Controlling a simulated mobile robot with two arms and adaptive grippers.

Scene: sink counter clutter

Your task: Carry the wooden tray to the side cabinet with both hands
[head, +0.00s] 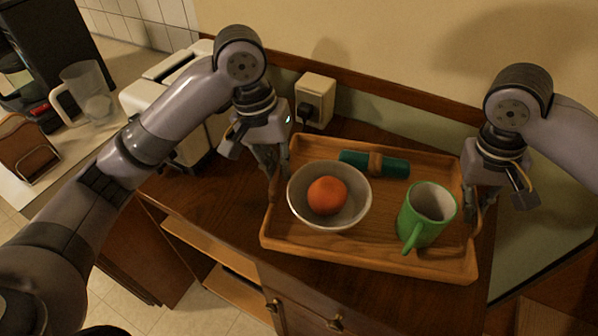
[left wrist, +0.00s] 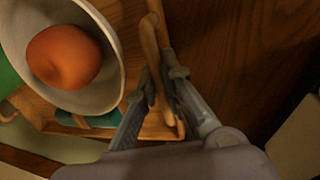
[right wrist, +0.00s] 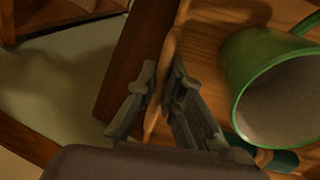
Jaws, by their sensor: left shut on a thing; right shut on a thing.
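The wooden tray (head: 350,258) is over the dark wooden top of the side cabinet (head: 215,207); I cannot tell whether it touches the top. It holds a white bowl (head: 330,222) with an orange (head: 327,195), a green mug (head: 420,228) and a rolled green napkin (head: 375,163) with a brown band. My left gripper (head: 273,180) is shut on the tray's left handle, which shows between its fingers in the left wrist view (left wrist: 160,85). My right gripper (head: 478,215) is shut on the right handle, seen in the right wrist view (right wrist: 160,90).
A white toaster-like appliance (head: 165,90) stands left of the tray, behind my left arm. A wall socket with a plug (head: 314,101) is behind. A glass jug (head: 85,95) and a napkin holder (head: 32,150) stand on the counter at far left.

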